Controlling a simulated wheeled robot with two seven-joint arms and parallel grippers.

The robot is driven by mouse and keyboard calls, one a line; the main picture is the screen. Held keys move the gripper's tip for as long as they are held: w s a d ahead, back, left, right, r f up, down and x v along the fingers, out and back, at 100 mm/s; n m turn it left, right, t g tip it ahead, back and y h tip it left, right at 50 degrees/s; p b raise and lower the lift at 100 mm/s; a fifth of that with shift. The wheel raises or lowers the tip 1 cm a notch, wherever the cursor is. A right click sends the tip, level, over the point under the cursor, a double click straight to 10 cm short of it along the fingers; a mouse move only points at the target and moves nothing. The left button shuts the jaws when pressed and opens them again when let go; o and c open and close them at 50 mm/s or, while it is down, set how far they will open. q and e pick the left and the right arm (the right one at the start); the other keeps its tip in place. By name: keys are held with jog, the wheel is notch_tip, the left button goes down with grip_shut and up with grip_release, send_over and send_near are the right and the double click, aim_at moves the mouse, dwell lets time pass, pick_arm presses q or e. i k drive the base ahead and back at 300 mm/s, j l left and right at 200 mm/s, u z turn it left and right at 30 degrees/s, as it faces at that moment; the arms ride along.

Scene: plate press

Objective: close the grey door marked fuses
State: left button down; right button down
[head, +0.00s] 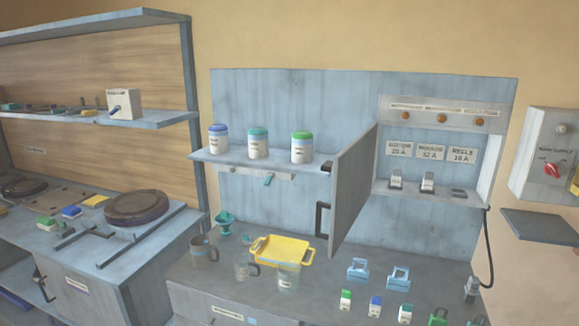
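The grey door (352,185) stands wide open, swung out towards me from the left side of the wall-mounted fuse box (445,114). Its dark handle (320,219) is on the free edge, at the left. I see no fuses marking on the door face in view. Inside the box are three labels, read as motor, winding and reels. Below them, fuse carriers stand in the left (396,180) and middle (427,182) places; the right place (463,193) looks flat and low. Neither of my grippers is in view.
Below the door, a yellow tray (262,243) and cups stand on the bench (215,282). Blue carriers (357,269) and small coloured fuses (375,306) lie below the box. A shelf with three jars (257,143) is left of the door. A black cable (488,245) hangs at the right.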

aim_at(353, 165)
jog(key=j+z, duration=0.1)
jog(key=z, duration=0.25)
jog(key=i+j+z, duration=0.1)
jog(key=z, duration=0.25)
jog(key=j+z, duration=0.1)
jog(key=z, duration=0.25)
jog(key=i+j+z, duration=0.2)
jog(key=j, duration=0.45)
jog(key=i+j+z, duration=0.2)
jog(key=j, duration=0.5)
jog(key=j+z, duration=0.2)
jog(key=j, duration=0.45)
